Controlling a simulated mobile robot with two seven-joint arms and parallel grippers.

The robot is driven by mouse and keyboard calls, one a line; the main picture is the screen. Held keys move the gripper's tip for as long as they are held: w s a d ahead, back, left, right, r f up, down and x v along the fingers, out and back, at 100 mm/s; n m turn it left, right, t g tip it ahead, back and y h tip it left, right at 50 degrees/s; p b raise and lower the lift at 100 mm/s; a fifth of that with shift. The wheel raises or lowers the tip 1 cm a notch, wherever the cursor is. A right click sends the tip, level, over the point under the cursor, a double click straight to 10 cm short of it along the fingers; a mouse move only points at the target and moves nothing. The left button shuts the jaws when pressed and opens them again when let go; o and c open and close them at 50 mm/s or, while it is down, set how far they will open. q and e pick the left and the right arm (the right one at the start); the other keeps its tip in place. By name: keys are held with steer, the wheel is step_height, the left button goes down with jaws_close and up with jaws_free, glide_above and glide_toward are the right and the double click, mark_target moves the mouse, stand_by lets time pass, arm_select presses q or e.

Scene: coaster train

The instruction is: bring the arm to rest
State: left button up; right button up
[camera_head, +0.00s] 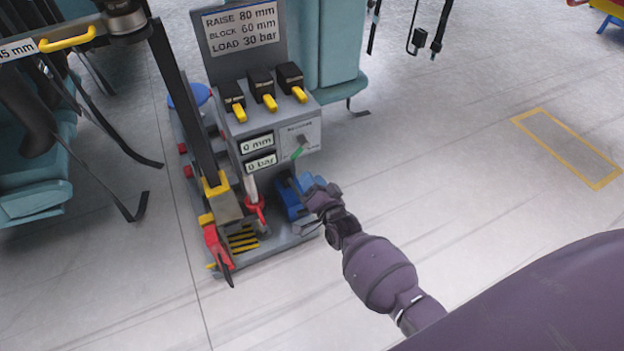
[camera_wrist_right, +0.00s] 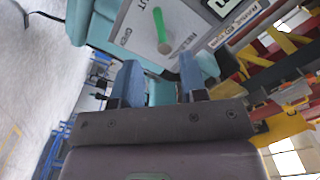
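My right arm (camera_head: 380,272) reaches in from the lower right. Its right gripper (camera_head: 298,190) is low in front of the grey control stand (camera_head: 310,128), below the green lever (camera_head: 297,152). In the right wrist view the two blue-grey fingers of this gripper (camera_wrist_right: 162,82) stand apart, with nothing visibly held between them. The green lever (camera_wrist_right: 161,30) shows beyond the fingertips, apart from them, on a light panel with lettering. My left gripper is in neither view.
The stand has black switches with yellow levers (camera_head: 269,102), readouts of 0 mm and 0 bar, and a sign (camera_head: 240,28). A red handle (camera_head: 216,247) is at its front left. Teal train seats (camera_head: 35,190) flank it. The floor (camera_head: 470,150) at right is clear.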

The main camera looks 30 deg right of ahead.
arm_select(q)
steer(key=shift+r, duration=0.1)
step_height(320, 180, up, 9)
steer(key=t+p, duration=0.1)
steer(key=p, duration=0.9)
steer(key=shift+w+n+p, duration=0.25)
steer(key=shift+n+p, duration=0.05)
steer(key=shift+p, duration=0.05)
arm_select(e)
steer(key=s+d+r+n+g, duration=0.1)
steer(key=s+r+n+g, duration=0.1)
steer(key=s, duration=1)
steer(key=s+d+r+n+g, duration=0.1)
steer(key=s+r+n, duration=0.4)
steer(key=s, duration=0.7)
steer(key=s+d+r+n+g, duration=0.1)
steer(key=s+r+n+g, duration=0.2)
steer(key=s, duration=0.9)
steer(key=shift+s+d+r+g, duration=0.2)
steer(key=shift+r+g, duration=0.3)
steer(key=shift+r, duration=0.3)
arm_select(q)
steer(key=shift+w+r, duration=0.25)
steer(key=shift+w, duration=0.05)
